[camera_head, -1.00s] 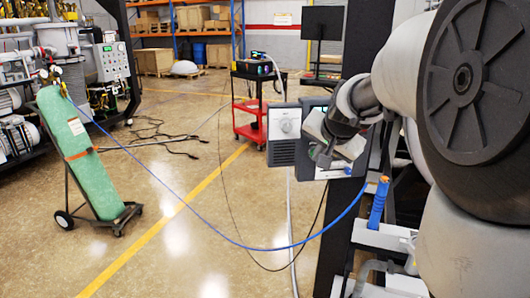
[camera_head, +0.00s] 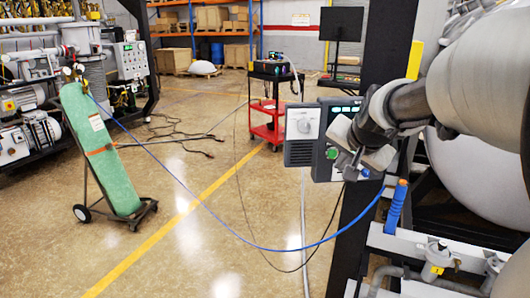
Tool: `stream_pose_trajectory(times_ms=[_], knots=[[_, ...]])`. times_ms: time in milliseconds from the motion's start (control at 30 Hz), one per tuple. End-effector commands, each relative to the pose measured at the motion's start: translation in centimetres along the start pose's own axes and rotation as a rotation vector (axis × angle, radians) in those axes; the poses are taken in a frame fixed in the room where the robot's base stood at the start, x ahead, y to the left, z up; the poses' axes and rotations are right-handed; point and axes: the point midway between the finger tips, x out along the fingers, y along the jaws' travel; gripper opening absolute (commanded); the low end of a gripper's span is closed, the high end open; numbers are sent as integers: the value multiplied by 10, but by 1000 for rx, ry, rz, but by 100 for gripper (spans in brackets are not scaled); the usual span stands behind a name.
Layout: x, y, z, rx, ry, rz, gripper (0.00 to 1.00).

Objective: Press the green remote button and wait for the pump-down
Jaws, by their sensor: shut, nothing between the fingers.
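A dark grey control box (camera_head: 322,170) is mounted on the black post at right of centre. A green button (camera_head: 332,153) shows on its lower front, and a lit green display (camera_head: 345,109) shows near its top. My gripper (camera_head: 349,168) is shut and empty in front of the box, just right of the green button in the picture. I cannot tell whether its fingertips touch the box. My wrist and gripper hide the box's right part.
A grey box with a white knob plate (camera_head: 303,123) adjoins the control box on the left. A blue hose (camera_head: 262,246) hangs across the foreground from a green cylinder (camera_head: 103,150) on a cart. A red cart (camera_head: 268,120) stands behind.

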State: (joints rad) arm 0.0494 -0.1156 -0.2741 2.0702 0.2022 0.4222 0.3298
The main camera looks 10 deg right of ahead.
Motion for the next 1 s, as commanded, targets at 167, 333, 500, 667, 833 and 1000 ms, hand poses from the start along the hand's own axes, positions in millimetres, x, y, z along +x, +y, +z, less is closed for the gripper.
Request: stream_pose_trajectory(times_ms=[167, 333, 500, 667, 833, 1000], knots=[[-13, 9, 9, 0, 2, 0, 0], [-19, 14, 14, 0, 1, 0, 0], [-19, 14, 14, 0, 0, 0, 0], [-19, 14, 14, 0, 0, 0, 0], [-20, 14, 14, -2, -1, 0, 0], [-51, 0, 47, -113, -60, -23, 0]])
